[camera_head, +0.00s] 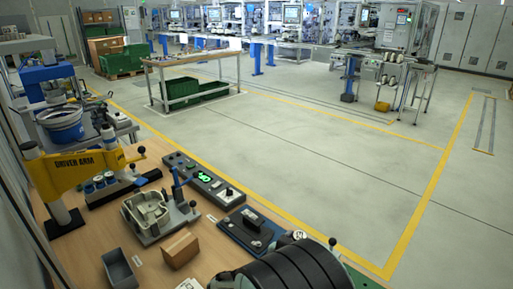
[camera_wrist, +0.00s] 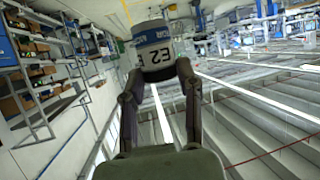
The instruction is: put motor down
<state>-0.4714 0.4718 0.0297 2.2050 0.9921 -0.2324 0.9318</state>
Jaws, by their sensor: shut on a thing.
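In the wrist view, a grey cylindrical motor (camera_wrist: 153,35) with a white and blue label is between the fingertips of my gripper (camera_wrist: 157,80). Both dark fingers close on its near end, and the gripper is shut on it. No surface shows touching the motor. Its far end points away from the palm. In the head view I cannot make out the motor or my gripper. A fixture with a pale housing (camera_head: 148,211) stands on the wooden bench (camera_head: 97,236). A blue plate with a black part (camera_head: 250,228) lies to its right.
A yellow driver arm (camera_head: 78,172) stands at the bench's left. A control strip with green lights (camera_head: 204,180) lies along the far edge. A brown box (camera_head: 180,250) and a grey bin (camera_head: 121,268) are at the front. Open floor (camera_head: 300,150) lies beyond the bench.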

